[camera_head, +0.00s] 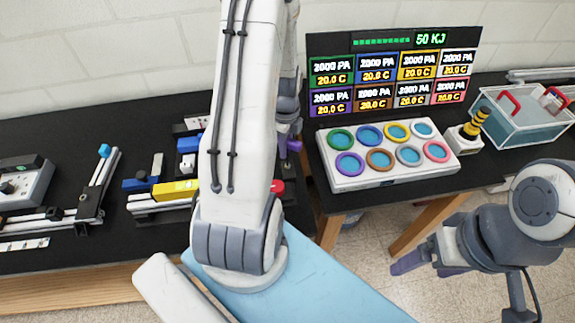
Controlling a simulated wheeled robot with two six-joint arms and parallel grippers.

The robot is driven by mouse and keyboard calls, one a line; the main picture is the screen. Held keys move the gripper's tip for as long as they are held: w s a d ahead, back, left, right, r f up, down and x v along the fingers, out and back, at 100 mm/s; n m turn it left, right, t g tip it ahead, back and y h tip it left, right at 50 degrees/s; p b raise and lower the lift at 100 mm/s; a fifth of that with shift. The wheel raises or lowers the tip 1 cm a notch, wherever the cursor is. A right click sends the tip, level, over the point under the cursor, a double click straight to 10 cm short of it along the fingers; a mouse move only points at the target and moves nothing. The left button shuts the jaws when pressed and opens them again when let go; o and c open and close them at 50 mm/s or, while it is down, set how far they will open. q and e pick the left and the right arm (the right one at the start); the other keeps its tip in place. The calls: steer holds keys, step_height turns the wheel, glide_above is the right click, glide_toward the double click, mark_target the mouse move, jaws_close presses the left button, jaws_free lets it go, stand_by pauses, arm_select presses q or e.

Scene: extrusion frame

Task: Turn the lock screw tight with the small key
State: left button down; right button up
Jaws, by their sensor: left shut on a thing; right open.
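My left arm crosses the middle of the view, and its gripper (289,147) shows only in part behind the arm, with purple finger parts over the black table. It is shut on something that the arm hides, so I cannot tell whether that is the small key. The lock screw cannot be made out. Extrusion parts with a black bracket and blue knob (104,152) lie left of the arm. A red round end (277,187) peeks out just below the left gripper. My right gripper (408,264) is open and empty, low at the right, off the table.
A yellow block (175,190) and a blue-and-white part (188,146) lie beside the arm. A grey device (22,184) is at far left. A white panel with coloured rings (345,182), a display board (390,68) and a clear box (522,118) stand at right.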

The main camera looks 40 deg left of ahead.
arm_select(q)
steer(key=shift+r, duration=0.15)
steer(key=shift+r+p, duration=1.35)
